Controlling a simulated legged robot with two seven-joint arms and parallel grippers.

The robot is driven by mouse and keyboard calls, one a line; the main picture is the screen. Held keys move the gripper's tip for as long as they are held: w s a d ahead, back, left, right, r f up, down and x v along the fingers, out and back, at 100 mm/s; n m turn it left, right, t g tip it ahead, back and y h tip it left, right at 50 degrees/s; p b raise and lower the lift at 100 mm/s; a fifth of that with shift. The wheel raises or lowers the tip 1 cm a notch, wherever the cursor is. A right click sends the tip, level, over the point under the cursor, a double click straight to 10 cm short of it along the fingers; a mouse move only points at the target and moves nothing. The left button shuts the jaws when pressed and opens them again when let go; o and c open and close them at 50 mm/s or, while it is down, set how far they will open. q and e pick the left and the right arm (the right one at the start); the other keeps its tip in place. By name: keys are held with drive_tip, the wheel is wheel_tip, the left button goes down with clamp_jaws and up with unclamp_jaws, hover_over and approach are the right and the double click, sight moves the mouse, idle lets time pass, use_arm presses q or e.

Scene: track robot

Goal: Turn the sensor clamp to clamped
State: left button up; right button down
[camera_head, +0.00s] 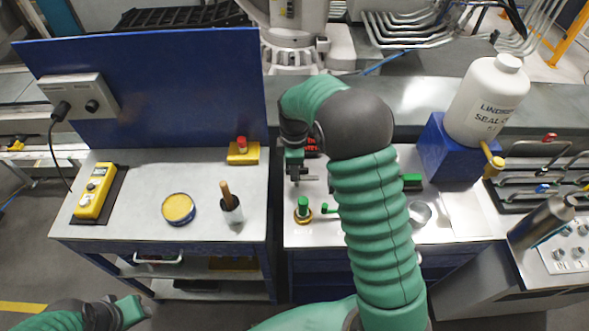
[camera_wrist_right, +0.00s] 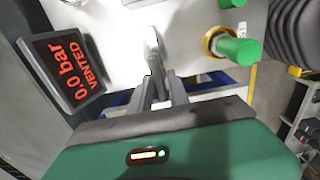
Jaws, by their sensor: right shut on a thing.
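My right gripper (camera_head: 295,176) is at the back left of the right-hand bench. In the right wrist view its fingers (camera_wrist_right: 158,82) are shut on a pale metal handle (camera_wrist_right: 151,42), which I take to be the sensor clamp's. The rest of the clamp is hidden by the fingers, so I cannot tell its setting. A display (camera_wrist_right: 66,70) beside it reads "0.0 bar VENTED"; its red text also shows in the head view (camera_head: 311,146). My left gripper (camera_head: 131,310) is low at the left, away from the benches; its jaws are not clear.
A green-knobbed brass fitting (camera_head: 303,209) stands near my right gripper and shows in the wrist view (camera_wrist_right: 235,48). A metal cup (camera_head: 420,213) and a white bottle (camera_head: 487,100) on a blue block are to the right. The left bench holds a yellow meter (camera_head: 95,190) and tin (camera_head: 178,208).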

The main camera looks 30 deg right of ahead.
drive_tip(key=shift+s+d+f, duration=0.2)
drive_tip(key=shift+s+d, duration=0.05)
drive_tip(key=shift+d, duration=0.1)
drive_tip(key=shift+a, duration=0.15)
use_arm(q)
drive_tip(key=shift+d, duration=0.1)
